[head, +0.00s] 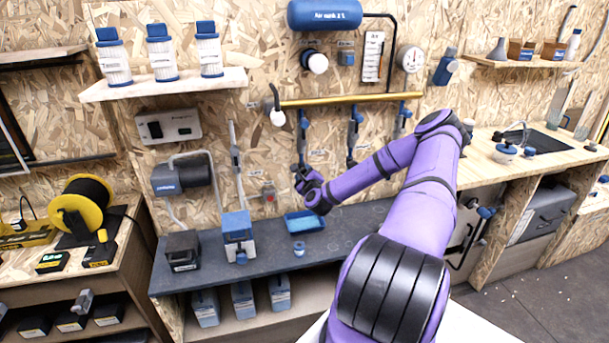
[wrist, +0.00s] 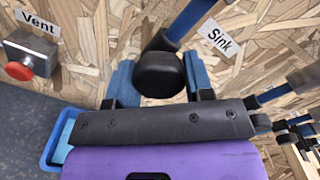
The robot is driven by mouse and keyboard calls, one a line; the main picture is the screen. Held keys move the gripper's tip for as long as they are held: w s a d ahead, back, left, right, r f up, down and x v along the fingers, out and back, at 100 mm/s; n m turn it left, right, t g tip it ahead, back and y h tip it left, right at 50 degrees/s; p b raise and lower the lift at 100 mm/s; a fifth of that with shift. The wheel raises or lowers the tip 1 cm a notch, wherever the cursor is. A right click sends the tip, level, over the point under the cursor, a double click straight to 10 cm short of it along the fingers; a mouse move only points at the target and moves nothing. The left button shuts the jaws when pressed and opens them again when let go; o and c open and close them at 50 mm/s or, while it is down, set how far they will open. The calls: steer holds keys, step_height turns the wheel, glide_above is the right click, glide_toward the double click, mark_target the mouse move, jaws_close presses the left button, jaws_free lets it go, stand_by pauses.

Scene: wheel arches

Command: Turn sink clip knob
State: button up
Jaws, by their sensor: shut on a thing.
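In the wrist view a round black knob (wrist: 160,74) sits between the two blue fingers of my gripper (wrist: 159,82). My gripper is shut on this knob. A "Sink" label (wrist: 220,38) is on the wall just right of it, beside a blue-and-black bar (wrist: 187,18) that runs up behind the knob. In the head view my gripper (head: 308,184) is at the lower end of a hanging blue-and-black clip (head: 302,140) on the chipboard wall. The knob itself is hidden there by my gripper.
A red "Vent" button (wrist: 19,71) is left of my gripper. A blue tray (head: 304,222) stands on the dark bench (head: 350,225) below. Other blue-and-black clips (head: 352,135) hang to the right, under a brass pipe (head: 345,100).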

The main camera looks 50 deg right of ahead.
steer(key=o, duration=0.9)
steer(key=shift+s+a, duration=0.1)
steer(key=v, duration=1)
steer(key=shift+s+a, duration=0.15)
steer(key=shift+s, duration=0.15)
